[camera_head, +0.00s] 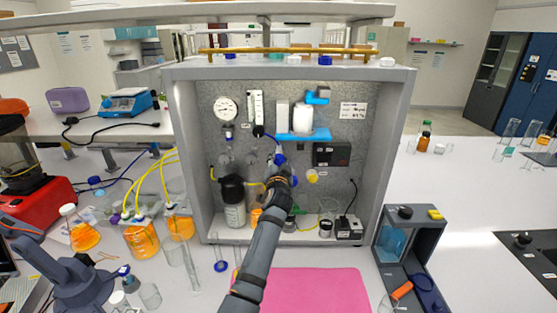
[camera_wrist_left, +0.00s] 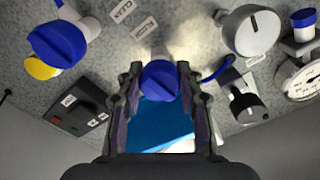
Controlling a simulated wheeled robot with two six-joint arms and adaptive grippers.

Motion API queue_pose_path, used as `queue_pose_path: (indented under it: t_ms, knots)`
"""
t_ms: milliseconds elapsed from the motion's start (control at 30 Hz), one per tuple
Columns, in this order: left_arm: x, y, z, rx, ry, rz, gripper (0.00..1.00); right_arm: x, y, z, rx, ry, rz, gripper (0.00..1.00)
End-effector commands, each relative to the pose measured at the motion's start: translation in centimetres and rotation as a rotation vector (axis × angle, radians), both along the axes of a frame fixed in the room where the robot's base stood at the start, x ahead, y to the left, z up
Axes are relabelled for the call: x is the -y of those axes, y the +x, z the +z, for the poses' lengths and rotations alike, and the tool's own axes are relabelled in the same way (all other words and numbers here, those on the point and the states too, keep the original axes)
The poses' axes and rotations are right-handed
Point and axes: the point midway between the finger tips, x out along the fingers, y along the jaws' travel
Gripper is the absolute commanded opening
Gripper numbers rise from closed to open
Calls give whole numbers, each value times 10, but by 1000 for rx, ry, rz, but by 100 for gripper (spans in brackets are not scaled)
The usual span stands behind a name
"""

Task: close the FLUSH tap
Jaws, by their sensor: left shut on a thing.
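The FLUSH tap (camera_wrist_left: 160,80) has a round blue handle on a pale stem against the speckled panel, with the FLUSH label (camera_wrist_left: 147,27) beside the stem. My left gripper (camera_wrist_left: 160,92) is shut on this handle, one finger on each side. In the head view my left gripper (camera_head: 279,172) is at the middle of the panel, at the blue tap, and my arm hides much of what is below. Whether the tap is open or closed I cannot tell. My right gripper is not in view.
Another blue tap (camera_wrist_left: 58,42) by the CLEAN label and a yellow knob (camera_wrist_left: 40,68) are close on one side. A pale round knob (camera_wrist_left: 250,32) is on the other. The grey cabinet frame (camera_head: 393,150) surrounds the panel. A blue bracket (camera_head: 304,135) is above. Black bottle (camera_head: 233,188) stands left.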

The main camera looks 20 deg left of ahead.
Motion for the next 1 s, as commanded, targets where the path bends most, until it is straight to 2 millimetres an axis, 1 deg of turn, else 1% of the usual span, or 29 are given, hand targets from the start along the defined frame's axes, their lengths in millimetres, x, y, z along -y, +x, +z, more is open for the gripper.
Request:
queue_pose_path:
  t_ms: [300,500,900,933,1000]
  knots:
    - [0,0,-1,-40,131,-1,5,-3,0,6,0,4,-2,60]
    - [1,0,-1,-49,162,-1,5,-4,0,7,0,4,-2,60]
    - [0,0,-1,-50,167,-1,5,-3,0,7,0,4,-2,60]
    - [0,0,-1,-50,167,-1,38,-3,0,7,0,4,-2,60]
    - [0,0,-1,-50,167,-1,47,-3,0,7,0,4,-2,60]
